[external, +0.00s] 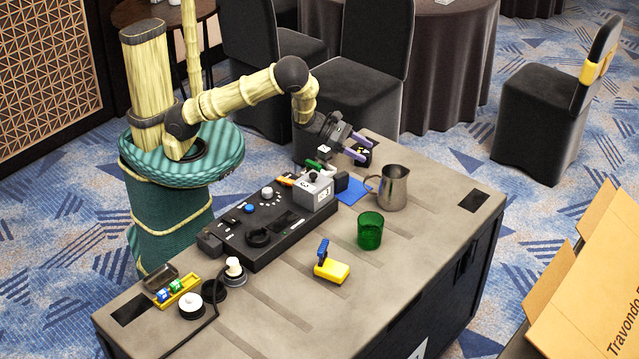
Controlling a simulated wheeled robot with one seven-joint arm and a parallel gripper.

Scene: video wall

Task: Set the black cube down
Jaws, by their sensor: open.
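The cube shows at and between the fingertips. I cannot tell whether a finger touches it, or whether its underside rests fully on the tabletop.
A blue pad (353,190), a metal pitcher (396,188) and a grey labelled box (314,193) stand close by. A black control panel (262,240) runs along the left edge. A green cup (370,231) and a yellow-and-blue object (331,271) stand nearer.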

